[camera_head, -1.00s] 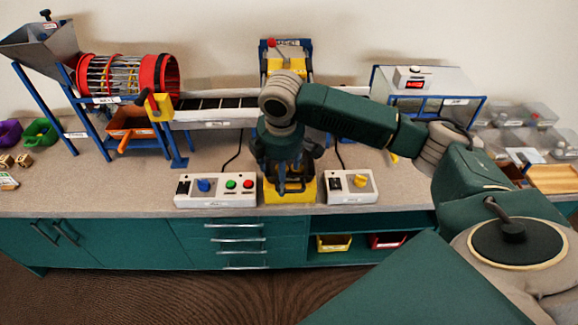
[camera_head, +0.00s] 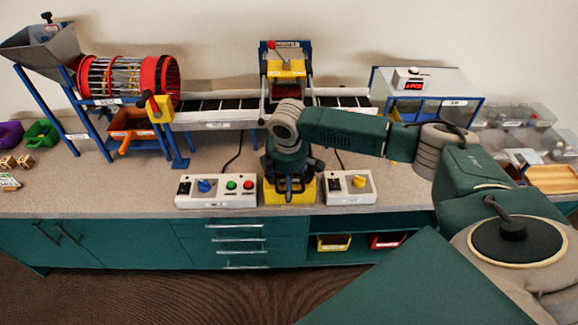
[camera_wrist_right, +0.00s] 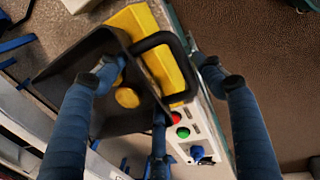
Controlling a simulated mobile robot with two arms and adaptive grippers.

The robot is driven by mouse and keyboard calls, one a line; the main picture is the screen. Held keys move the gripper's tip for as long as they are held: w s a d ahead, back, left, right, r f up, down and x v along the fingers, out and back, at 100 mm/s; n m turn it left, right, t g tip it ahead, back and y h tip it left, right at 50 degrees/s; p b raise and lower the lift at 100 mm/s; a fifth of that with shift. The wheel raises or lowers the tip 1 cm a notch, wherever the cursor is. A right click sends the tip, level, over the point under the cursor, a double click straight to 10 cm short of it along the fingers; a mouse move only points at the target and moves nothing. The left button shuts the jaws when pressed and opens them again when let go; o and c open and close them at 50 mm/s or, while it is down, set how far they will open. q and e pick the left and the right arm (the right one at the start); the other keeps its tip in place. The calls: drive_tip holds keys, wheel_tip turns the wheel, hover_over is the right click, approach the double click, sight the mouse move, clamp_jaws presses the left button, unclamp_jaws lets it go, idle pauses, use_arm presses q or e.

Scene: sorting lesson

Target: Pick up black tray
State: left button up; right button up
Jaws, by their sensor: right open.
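The black tray (camera_wrist_right: 75,68) fills the left half of the right wrist view, with round yellow pieces (camera_wrist_right: 127,97) in it. Its black looped handle (camera_wrist_right: 158,42) arches over a yellow block at its end. My right gripper (camera_wrist_right: 160,80) is open, pointing down, with its blue fingers spread around the handle side. I cannot tell whether a finger touches it. In the head view my right gripper (camera_head: 290,182) is above the yellow stand (camera_head: 290,195) at the bench front and hides most of the tray. My left gripper is not in view.
The conveyor (camera_head: 225,108) and yellow sorting unit (camera_head: 286,68) are behind.

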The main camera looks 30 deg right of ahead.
drive_tip(key=shift+f, duration=0.2)
drive_tip(key=c, duration=1)
drive_tip(key=shift+r, duration=0.1)
